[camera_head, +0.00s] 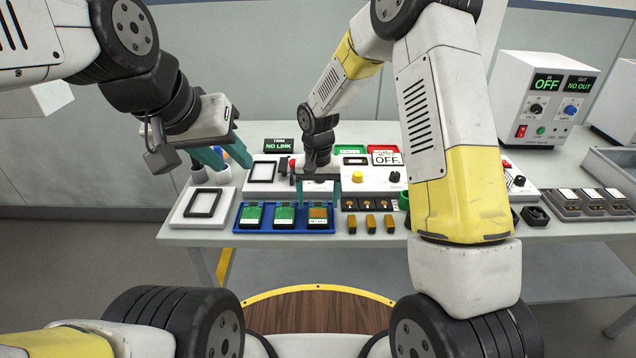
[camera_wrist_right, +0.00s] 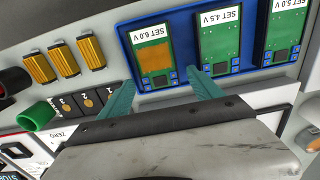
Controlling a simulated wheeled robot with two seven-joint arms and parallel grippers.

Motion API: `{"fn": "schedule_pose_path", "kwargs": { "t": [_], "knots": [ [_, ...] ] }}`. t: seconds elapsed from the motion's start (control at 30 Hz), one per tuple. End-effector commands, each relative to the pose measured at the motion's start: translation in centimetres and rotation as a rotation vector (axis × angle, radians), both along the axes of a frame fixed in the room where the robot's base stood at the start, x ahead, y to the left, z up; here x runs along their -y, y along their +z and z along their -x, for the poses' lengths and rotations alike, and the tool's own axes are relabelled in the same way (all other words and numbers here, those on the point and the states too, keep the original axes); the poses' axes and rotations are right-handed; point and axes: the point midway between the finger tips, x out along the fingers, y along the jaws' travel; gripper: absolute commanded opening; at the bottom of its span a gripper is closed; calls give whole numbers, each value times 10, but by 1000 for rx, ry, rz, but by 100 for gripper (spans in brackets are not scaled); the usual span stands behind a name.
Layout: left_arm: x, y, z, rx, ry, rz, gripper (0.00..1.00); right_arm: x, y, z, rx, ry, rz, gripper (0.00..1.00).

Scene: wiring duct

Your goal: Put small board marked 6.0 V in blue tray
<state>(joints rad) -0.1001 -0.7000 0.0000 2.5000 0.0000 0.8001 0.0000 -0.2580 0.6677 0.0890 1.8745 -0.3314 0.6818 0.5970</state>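The small board marked SET 6.0 V (camera_wrist_right: 152,55) is green with a copper-brown patch. It lies in an end compartment of the blue tray (camera_wrist_right: 186,36), the right-hand one in the head view, where the board (camera_head: 318,214) also shows. Boards marked 4.5 V (camera_wrist_right: 219,45) and 5.0 V (camera_wrist_right: 282,33) lie beside it in the tray. My right gripper (camera_head: 309,198) is open and empty, behind and above the tray. Its fingertips (camera_wrist_right: 160,84) are apart near the tray's edge. My left gripper (camera_head: 224,154) appears open and empty, off to the left above the table.
Several orange-brown parts (camera_head: 370,225) stand right of the tray. A white plate with a black frame (camera_head: 203,203) lies to the left. A panel with knobs and displays (camera_head: 370,178) stands behind. A power supply (camera_head: 541,100) and grey fixture (camera_head: 590,203) are at the right.

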Motion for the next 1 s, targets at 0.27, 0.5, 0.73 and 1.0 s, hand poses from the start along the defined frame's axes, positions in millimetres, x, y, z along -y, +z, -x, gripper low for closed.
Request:
{"fn": "schedule_pose_path", "kwargs": {
  "t": [0.27, 0.5, 0.73, 1.0],
  "knots": [
    [0, 0, 0, 0, 0, 0, 36, 0, 1, 0, 0, 0, 0, 74],
    [0, 0, 0, 0, 0, 0, 36, 0, 30, -1, 5, 0, 0, 74],
    [0, 0, 0, 0, 0, 0, 36, 0, 81, -2, 6, 0, -1, 74],
    [0, 0, 0, 0, 0, 0, 36, 0, 118, -1, 2, 0, 0, 74]
  ]
}}
